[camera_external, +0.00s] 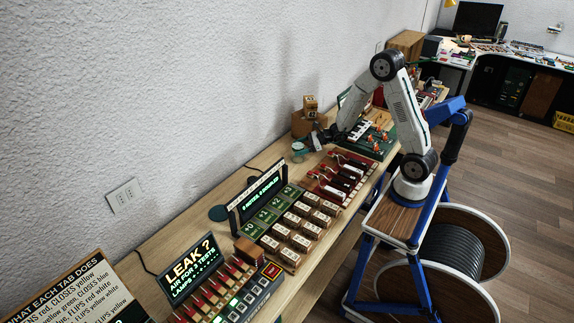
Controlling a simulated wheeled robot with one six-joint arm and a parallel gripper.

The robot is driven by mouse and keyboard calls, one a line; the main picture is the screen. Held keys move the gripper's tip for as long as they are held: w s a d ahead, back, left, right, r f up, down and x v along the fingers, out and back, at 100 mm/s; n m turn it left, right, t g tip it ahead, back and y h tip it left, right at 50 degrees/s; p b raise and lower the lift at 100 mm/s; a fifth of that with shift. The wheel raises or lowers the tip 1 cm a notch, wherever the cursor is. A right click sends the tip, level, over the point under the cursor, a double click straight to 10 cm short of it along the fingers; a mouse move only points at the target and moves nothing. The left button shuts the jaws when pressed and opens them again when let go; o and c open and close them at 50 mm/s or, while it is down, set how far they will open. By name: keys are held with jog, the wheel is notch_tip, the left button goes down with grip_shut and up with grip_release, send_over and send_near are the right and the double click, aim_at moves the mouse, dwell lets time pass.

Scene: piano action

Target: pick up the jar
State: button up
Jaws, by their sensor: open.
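A small jar-like object (299,150) with a pale teal round top stands near the wall side of the long wooden bench. It is small in the picture, so its details are hard to tell.
A wooden box (304,124) stands behind my gripper. Red-handled levers (338,176) and a green board (378,133) lie to the right. A lit display (258,197) and wooden blocks (300,222) are nearer. A dark disc (218,213) lies by the wall.

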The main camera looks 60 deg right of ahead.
jog(key=shift+w+a+f, duration=0.25)
jog(key=shift+w+a, duration=0.1)
jog(key=shift+w, duration=0.15)
jog(key=c, duration=1.1)
jog(key=shift+c, duration=0.2)
